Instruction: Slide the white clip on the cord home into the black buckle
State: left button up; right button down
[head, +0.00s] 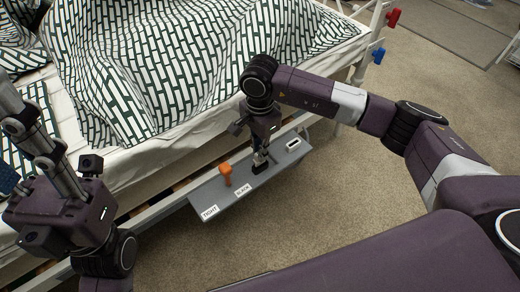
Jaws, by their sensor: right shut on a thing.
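My right gripper (259,157) points down over a grey board on the bed's side. It is shut on a small pale piece that looks like the white clip, mostly hidden by the fingers. A small black block (260,168), probably the black buckle, sits on the board right under the fingertips. I cannot tell how far the clip is in it. The cord cannot be made out. My left gripper's purple body (65,212) is at the left edge, away from the board; its fingertips do not show clearly.
The grey board (208,192) carries an orange lever (226,174), labels reading TIGHT (210,212) and SLACK (243,190), and a black-rimmed white piece (293,144). The bed with a patterned cover (170,60) stands behind. The carpet (350,190) right of the board is clear.

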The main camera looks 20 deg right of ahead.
jog(key=shift+f+b, duration=0.95)
jog(key=shift+f, duration=0.35)
jog(key=c, duration=2)
grip_release()
jog(key=shift+o, duration=0.2)
notch_tip(320, 180, up, 12)
jog(key=shift+r, duration=0.1)
